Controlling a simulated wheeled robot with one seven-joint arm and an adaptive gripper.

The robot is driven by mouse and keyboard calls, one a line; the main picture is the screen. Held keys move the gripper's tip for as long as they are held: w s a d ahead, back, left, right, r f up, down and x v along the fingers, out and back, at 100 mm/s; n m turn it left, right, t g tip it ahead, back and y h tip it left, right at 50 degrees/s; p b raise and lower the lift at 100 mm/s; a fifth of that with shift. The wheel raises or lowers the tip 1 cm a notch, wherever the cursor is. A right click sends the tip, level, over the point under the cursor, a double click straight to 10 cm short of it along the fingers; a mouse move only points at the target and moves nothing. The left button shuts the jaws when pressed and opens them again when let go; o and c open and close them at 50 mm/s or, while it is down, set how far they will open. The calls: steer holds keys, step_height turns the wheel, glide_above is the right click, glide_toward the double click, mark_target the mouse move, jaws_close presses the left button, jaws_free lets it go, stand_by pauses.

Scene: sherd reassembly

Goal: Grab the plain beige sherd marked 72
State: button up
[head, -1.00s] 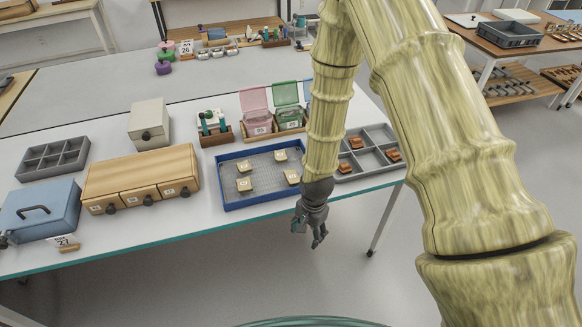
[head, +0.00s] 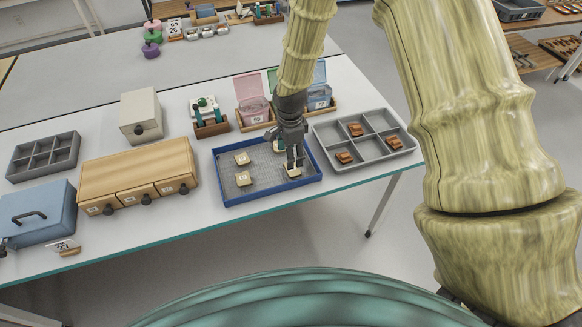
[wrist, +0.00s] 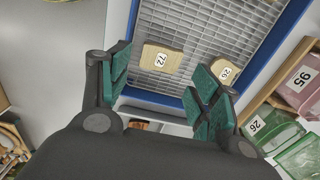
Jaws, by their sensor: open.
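The plain beige sherd marked 72 (wrist: 161,59) lies in the blue-rimmed tray (head: 262,196) on a grey mesh floor. It shows between my open fingers in the wrist view. In the head view it is the front right sherd (head: 291,172), partly hidden by my gripper (head: 293,164). My gripper (wrist: 166,82) is open and empty, pointing down just over this sherd. A second beige sherd marked 26 (wrist: 226,71) lies close beside my right finger in the wrist view; in the head view my gripper partly hides it.
Two more beige sherds (head: 242,158) lie in the tray's left half. A grey compartment tray (head: 365,146) with brown sherds stands right of it. Pink (head: 252,108) and green lidded boxes stand behind it, and a wooden drawer unit (head: 137,170) is to the left.

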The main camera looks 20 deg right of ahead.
mark_target(292, 171)
steer(key=f, duration=0.2)
steer(key=shift+w+f, duration=0.3)
steer(key=shift+f, duration=0.1)
steer(key=shift+s, duration=0.15)
steer(key=shift+f+p, duration=0.2)
steer(key=shift+p, duration=0.25)
steer(key=shift+a+f+p, duration=0.15)
steer(key=shift+f+p, duration=0.3)
steer(key=shift+f, duration=0.3)
steer(key=shift+a+f+p, duration=0.15)
steer(key=shift+f+p, duration=0.25)
steer(key=shift+f, duration=1.3)
steer(key=c, duration=0.7)
